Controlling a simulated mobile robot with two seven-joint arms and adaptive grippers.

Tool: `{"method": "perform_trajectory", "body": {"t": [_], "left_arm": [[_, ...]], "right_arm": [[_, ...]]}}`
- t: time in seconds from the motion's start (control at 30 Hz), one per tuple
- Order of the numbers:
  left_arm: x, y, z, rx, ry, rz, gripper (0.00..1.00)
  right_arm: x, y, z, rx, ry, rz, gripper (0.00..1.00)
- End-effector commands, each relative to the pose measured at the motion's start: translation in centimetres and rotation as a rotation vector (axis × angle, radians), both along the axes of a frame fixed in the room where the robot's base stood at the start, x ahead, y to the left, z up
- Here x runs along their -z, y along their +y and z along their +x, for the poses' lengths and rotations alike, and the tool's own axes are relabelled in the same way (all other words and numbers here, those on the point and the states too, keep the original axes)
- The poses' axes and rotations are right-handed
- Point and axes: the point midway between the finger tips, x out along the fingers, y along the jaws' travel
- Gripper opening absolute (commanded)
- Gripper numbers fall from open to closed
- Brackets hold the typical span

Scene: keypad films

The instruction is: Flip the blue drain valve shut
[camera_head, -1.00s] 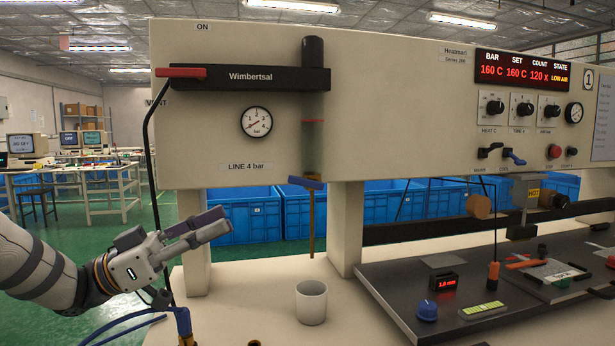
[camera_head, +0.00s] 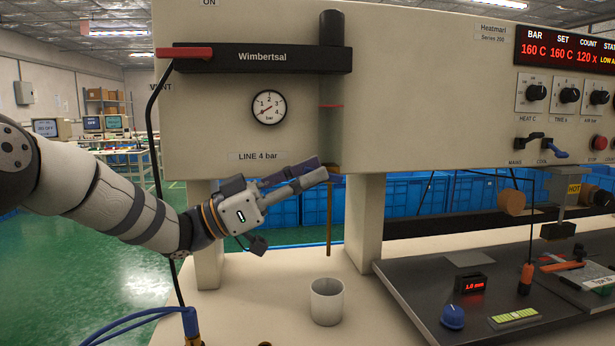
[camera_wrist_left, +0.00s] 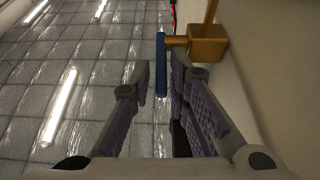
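The drain valve has a flat blue handle (camera_wrist_left: 160,65) on a brass body (camera_wrist_left: 208,43), seen in the left wrist view. In the head view it is under the glass bowl, where my left gripper (camera_head: 322,170) mostly hides it; the thin brass drain pipe (camera_head: 330,222) hangs below. My left gripper also shows in the left wrist view (camera_wrist_left: 156,80). Its fingers are apart, and the blue handle appears between the fingertips, with a gap on the left side. I cannot tell whether the right finger touches it. My right gripper is out of view.
A white cup (camera_head: 326,301) stands on the bench below the pipe. Above are the black Wimbertsal bar (camera_head: 262,58), with its red lever (camera_head: 184,52), and a pressure gauge (camera_head: 269,107). A black hose (camera_head: 150,130) runs down the left. A support post (camera_head: 363,225) stands to the right.

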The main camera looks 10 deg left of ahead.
Motion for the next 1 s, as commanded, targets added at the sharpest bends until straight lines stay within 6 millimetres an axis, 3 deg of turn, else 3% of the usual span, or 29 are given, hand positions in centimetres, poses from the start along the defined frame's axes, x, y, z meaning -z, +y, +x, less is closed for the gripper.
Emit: {"method": "perform_trajectory", "body": {"t": [0.17,0.27,0.47,0.6,0.97,1.0], "left_arm": [[0.1,0.0,0.0,0.000,0.001,0.000,0.17],[0.1,0.0,0.0,0.000,0.001,0.000,0.00],[0.3,0.0,0.1,0.002,-0.002,-0.013,0.00],[2.1,0.0,0.3,0.002,-0.058,-0.183,0.00],[1.5,-0.1,0.1,0.001,-0.105,-0.260,0.00],[1.5,-0.1,0.1,0.001,-0.105,-0.260,0.15]], "right_arm": [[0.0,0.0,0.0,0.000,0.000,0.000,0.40],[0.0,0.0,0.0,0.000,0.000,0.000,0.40],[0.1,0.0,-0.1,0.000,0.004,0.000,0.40],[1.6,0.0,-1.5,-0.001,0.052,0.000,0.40],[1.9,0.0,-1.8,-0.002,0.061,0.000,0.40],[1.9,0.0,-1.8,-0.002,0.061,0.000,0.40]]}}
